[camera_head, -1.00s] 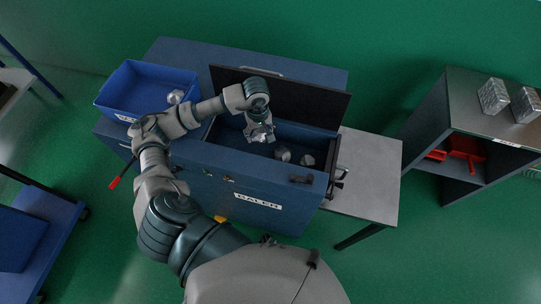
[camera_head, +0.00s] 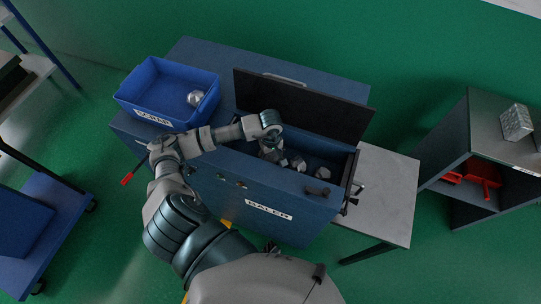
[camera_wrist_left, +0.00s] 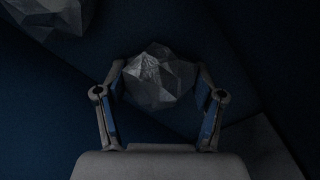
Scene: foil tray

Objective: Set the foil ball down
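My left gripper (camera_head: 266,147) reaches down into the open chamber of the blue baler (camera_head: 235,190). In the left wrist view its fingertips (camera_wrist_left: 160,68) sit at both sides of a crumpled grey foil ball (camera_wrist_left: 160,78) and appear to touch it. In the head view this foil ball (camera_head: 270,156) shows low in the chamber, partly hidden by the gripper. Other foil balls (camera_head: 297,163) (camera_head: 322,173) lie to its right in the chamber. One also shows at the top left of the wrist view (camera_wrist_left: 45,12). My right gripper is not in view.
The dark lid (camera_head: 302,105) stands open behind the chamber. A blue scrap bin (camera_head: 140,98) with a foil ball (camera_head: 195,98) inside stands at the left on the baler. A grey table (camera_head: 385,195) adjoins the right. A shelf holds a foil block (camera_head: 516,122) and red items (camera_head: 480,178).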

